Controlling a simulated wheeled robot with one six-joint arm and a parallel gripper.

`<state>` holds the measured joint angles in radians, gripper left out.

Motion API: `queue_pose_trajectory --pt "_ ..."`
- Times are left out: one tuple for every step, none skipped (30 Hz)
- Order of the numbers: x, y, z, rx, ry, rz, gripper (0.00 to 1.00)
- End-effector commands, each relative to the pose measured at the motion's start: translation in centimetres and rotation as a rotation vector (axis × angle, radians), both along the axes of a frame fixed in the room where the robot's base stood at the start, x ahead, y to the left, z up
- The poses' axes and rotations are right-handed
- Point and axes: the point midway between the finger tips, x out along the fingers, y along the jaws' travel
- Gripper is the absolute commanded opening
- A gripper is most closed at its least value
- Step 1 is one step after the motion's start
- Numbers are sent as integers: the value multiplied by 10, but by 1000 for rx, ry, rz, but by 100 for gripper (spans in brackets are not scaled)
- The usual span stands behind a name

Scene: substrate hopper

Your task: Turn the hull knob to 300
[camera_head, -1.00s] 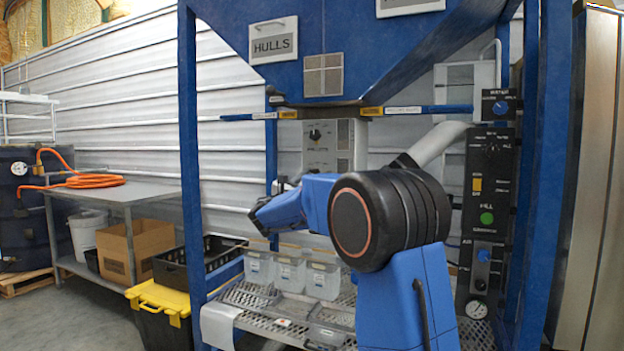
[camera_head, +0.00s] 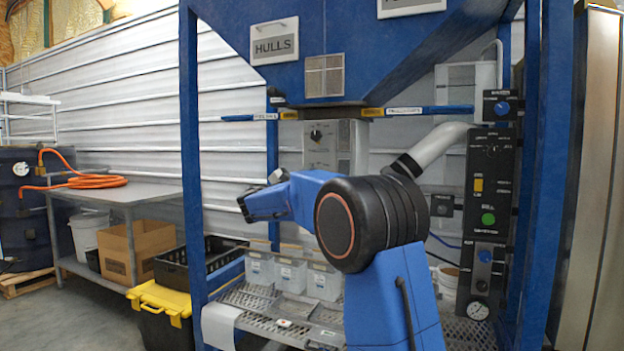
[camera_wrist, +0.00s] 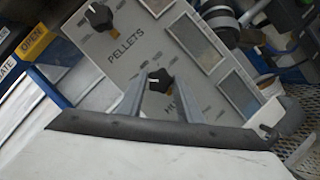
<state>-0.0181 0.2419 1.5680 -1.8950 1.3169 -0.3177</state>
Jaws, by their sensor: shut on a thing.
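The hull knob (camera_wrist: 158,80) is a small dark knob with a yellowish mark on the grey control panel (camera_wrist: 120,58). In the wrist view it sits between the two fingers of my gripper (camera_wrist: 160,84), which is shut on it. The label below the knob is partly hidden by a finger, with only its first letters showing. A similar pellets knob (camera_wrist: 98,15) is higher on the panel, above the word PELLETS. In the head view the panel (camera_head: 345,148) is behind my arm, which hides the hull knob, and my fingertips cannot be made out.
The blue hopper (camera_head: 400,60) with a HULLS sign (camera_head: 274,41) is above. A blue post (camera_head: 188,180) stands left of my arm. A black control box (camera_head: 488,220) is to the right. Clear bins (camera_head: 290,272) stand on a perforated shelf (camera_head: 250,297) below.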

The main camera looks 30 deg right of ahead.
Motion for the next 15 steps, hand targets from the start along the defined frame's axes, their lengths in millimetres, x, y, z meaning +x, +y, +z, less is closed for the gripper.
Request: queue_pose_trajectory --pt "0 0 -2 3 0 -1 10" --pt "0 0 -2 3 0 -1 10" --pt "0 0 -2 4 -1 0 10" --pt "0 0 -2 3 -1 -1 10" --pt "0 0 -2 3 0 -1 10" --pt "0 0 -2 3 0 -1 10" --pt "0 0 -2 3 0 -1 10" --pt "0 0 -2 3 0 -1 10" --pt "0 0 -2 3 0 -1 10" --pt "0 0 -2 3 0 -1 10" --pt "0 0 -2 3 0 -1 37" --pt "0 0 -2 3 0 -1 46" --pt "0 0 -1 3 0 -1 51" --pt "0 0 -1 2 -1 -1 51" --pt "0 0 -1 2 -1 -1 51"
